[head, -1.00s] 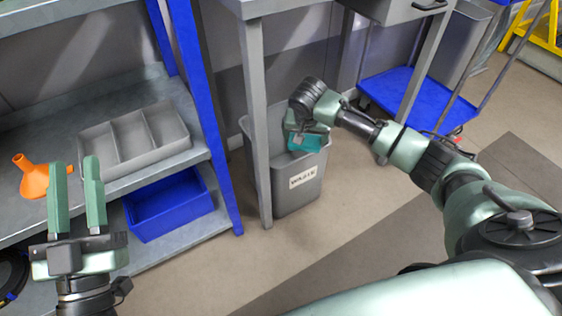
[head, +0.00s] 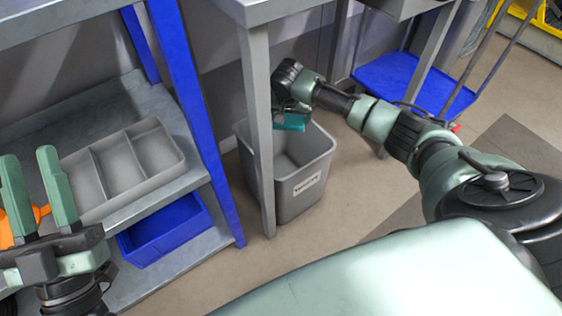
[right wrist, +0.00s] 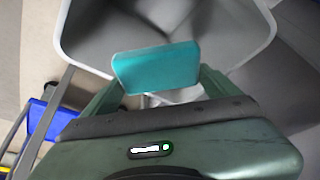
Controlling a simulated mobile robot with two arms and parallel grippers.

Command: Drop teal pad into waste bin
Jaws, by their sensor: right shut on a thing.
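The waste bin (head: 303,192) is a grey open container with a white label, on the floor behind a grey table leg. My left gripper (head: 32,185) is open and empty at the far left, in front of the shelf.
A grey table leg (head: 257,130) stands in front of the bin's left side. A grey divided tray (head: 120,172) and a blue bin (head: 165,228) sit on the shelves at left. An orange funnel (head: 41,212) is partly hidden by my left gripper. A blue cart (head: 415,82) stands at right.

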